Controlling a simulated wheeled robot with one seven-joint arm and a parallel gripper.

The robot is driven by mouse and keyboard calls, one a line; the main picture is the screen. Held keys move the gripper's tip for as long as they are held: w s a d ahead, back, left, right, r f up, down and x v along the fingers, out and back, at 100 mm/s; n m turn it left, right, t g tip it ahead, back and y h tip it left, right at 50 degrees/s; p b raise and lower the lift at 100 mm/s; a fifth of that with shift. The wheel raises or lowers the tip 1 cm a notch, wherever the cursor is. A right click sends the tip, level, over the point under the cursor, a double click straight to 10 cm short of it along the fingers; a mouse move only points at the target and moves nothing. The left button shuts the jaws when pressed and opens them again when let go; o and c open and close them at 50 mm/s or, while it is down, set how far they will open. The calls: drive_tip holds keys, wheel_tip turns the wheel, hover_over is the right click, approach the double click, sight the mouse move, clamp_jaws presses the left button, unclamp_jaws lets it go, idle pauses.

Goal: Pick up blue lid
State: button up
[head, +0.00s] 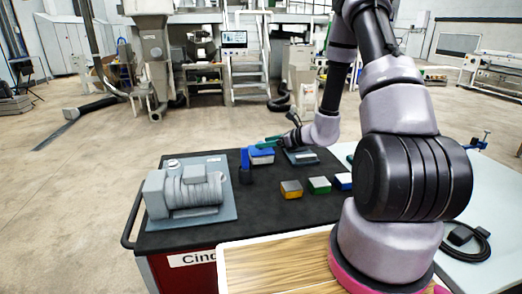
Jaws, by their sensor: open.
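A small white box with a blue top, which looks like the blue lid (262,151), stands at the far side of the dark cart top. My gripper (266,142) reaches in from the right with its green fingers just above or at this blue top. The fingers are open, and I see nothing held between them. At this size I cannot tell whether they touch the lid. A dark blue upright piece (245,166) stands just left of the box.
A grey motor-like machine (187,191) fills the left. A flat grey plate (302,157) lies right of the box.

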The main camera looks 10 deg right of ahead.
drive_tip(key=x, duration=0.5)
drive_tip(key=shift+w+a, duration=0.25)
drive_tip(key=shift+a, duration=0.05)
drive_tip(key=shift+c, duration=0.4)
clamp_jaws()
